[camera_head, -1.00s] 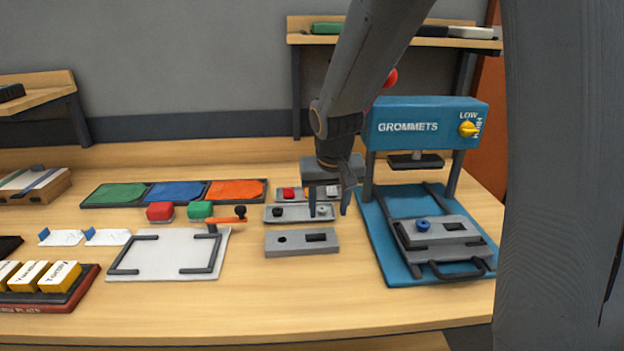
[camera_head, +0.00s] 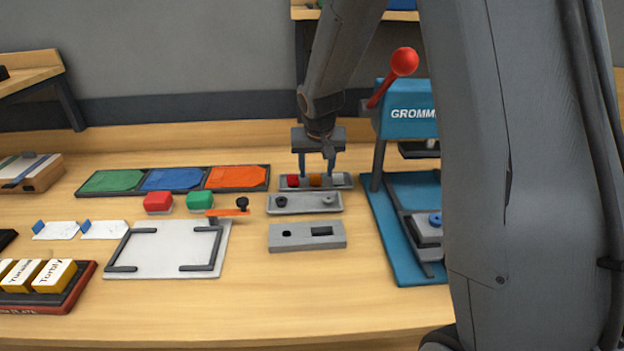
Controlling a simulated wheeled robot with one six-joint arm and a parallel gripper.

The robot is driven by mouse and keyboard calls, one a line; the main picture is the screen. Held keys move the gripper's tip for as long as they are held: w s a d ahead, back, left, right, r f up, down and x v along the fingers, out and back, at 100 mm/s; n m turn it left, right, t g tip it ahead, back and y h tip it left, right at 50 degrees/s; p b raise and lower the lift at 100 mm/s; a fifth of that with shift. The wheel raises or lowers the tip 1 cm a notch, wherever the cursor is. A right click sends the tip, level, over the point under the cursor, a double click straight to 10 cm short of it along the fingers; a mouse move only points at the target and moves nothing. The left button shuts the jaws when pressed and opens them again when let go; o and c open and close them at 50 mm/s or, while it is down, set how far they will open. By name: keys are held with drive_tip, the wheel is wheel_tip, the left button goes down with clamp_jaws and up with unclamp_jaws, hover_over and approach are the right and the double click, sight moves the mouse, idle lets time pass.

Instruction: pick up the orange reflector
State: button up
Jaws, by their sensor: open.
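The orange reflector (camera_head: 315,180) is a small piece in the rearmost grey tray (camera_head: 343,181), beside a red reflector (camera_head: 293,181) on its left. My gripper (camera_head: 316,172) points down over this tray with its two fingers spread. In the picture the fingers lie to the left and right of the orange reflector, and the left finger is close to the red one. I cannot tell how far the fingertips are above the tray or whether they touch anything. No object shows held between them.
A second grey tray (camera_head: 330,203) and a grey block with holes (camera_head: 290,243) lie in front. The blue grommet press (camera_head: 407,113) with a red-knobbed lever stands to the right, partly hidden by my arm. A white board with clamps (camera_head: 160,250) is at left.

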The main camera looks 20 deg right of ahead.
sight(315, 181)
drive_tip(key=shift+x, duration=1.35)
drive_tip(key=c, duration=1.1)
drive_tip(key=shift+r, duration=0.1)
